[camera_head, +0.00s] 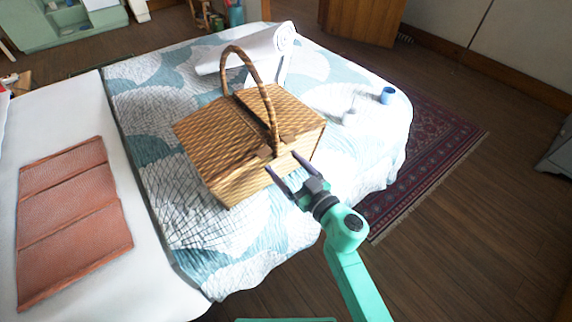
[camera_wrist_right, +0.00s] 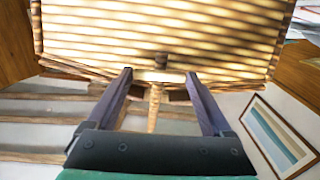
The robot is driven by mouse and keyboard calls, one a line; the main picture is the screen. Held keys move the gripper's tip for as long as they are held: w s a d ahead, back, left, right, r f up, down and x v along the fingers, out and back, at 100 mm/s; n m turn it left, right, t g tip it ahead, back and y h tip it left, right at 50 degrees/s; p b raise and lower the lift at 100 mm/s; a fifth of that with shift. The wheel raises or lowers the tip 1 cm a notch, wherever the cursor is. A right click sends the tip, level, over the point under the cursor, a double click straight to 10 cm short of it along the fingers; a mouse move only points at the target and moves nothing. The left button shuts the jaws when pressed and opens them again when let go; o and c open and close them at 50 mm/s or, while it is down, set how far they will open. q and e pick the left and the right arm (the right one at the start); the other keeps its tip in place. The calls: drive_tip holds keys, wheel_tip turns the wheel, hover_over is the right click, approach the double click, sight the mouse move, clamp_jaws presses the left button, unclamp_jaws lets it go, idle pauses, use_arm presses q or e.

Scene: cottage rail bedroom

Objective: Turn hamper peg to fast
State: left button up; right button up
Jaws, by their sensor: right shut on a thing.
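The wicker hamper (camera_head: 235,165) stands on the bed with its lid down and its arched handle (camera_head: 272,110) upright. My right gripper (camera_head: 283,163) is at the hamper's near front edge. In the right wrist view its two dark fingers (camera_wrist_right: 158,77) stand well apart, with their tips at the hamper's edge, shut on the peg, a pale crosspiece (camera_wrist_right: 158,74) spanning between them. A small brown block (camera_wrist_right: 161,58) sits just above it against the wicker (camera_wrist_right: 220,30). The fingers partly hide the peg's ends, so I cannot tell its exact turn. My left gripper is not in view.
A brown panelled piece (camera_head: 75,215) lies on the white surface at left. The quilt's near part is clear.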

drive_tip(key=shift+n, duration=0.3)
drive_tip(key=n, duration=0.2)
drive_tip(key=shift+n, duration=1.9)
drive_tip(key=o, duration=1.1)
drive_tip(key=shift+o, duration=0.2)
